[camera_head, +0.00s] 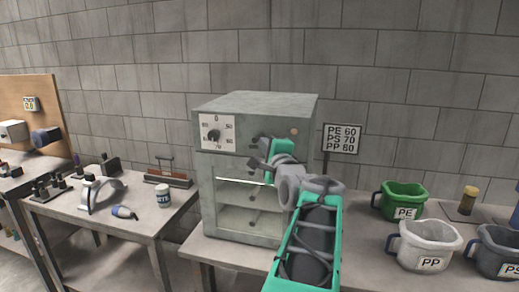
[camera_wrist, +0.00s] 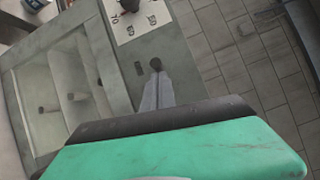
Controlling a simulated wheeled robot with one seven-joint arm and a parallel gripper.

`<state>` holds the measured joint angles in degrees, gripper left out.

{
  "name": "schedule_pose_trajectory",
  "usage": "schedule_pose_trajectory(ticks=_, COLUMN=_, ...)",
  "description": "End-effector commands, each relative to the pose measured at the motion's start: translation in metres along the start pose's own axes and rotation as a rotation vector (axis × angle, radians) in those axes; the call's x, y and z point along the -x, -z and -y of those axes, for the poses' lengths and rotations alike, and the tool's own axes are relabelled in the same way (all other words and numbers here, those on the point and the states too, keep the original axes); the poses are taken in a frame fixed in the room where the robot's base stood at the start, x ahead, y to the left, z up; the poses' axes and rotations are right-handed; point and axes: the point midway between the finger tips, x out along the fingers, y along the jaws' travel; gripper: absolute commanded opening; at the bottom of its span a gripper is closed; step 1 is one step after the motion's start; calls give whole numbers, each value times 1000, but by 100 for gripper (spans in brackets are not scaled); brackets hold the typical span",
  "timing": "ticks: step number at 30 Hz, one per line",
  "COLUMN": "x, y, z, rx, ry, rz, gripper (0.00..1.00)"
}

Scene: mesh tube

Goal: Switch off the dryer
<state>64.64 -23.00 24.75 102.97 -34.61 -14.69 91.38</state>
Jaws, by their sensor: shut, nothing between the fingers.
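The dryer (camera_head: 257,108) is a grey box on the table with a white dial plate (camera_head: 217,132) at its upper left. The dial has a black knob (camera_head: 213,135). In the wrist view the plate (camera_wrist: 132,16) is partly cut off at the top. A small dark rectangular piece, perhaps a switch (camera_wrist: 138,68), sits on the bare panel beside it. My gripper (camera_head: 254,163) is shut and empty in front of the upper front panel, right of the dial. In the wrist view its pale fingers (camera_wrist: 157,88) point at the panel beside the dark piece; contact cannot be told.
A sign (camera_head: 342,139) stands to the right of the dryer, with a green PE bin (camera_head: 402,201) and a white PP bin (camera_head: 428,245) on the table.

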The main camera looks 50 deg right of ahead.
Motion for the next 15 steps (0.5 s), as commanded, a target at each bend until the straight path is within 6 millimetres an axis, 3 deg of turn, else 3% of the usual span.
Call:
schedule_pose_trajectory(ticks=9, x=1, y=-6, z=-2, rx=0, ry=-1, rz=4, gripper=0)
schedule_pose_trajectory(ticks=15, x=23, y=-28, z=-8, rx=2, ry=3, rz=6, gripper=0)
